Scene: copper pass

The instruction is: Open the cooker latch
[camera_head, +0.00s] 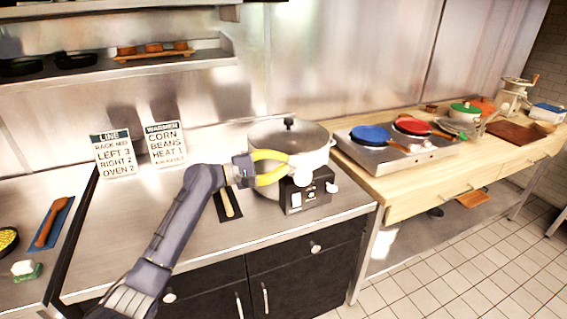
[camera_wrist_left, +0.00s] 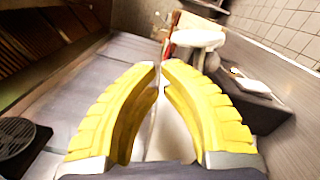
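My left gripper (camera_head: 287,166) has yellow fingers at the cooker's front left, pointing at the white part. In the left wrist view the fingertips (camera_wrist_left: 160,66) stand close with a narrow gap, nothing held. A white rounded part (camera_wrist_left: 198,38) lies beyond them. Contact is unclear. My right gripper is not in view.
Two signs (camera_head: 165,143) stand behind my left arm. A wooden-handled tool on a dark mat (camera_head: 229,204) lies left of the cooker. Right of it, a two-plate burner (camera_head: 395,150) holds blue and red pans on a wooden table. A shelf (camera_head: 190,62) hangs upper left.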

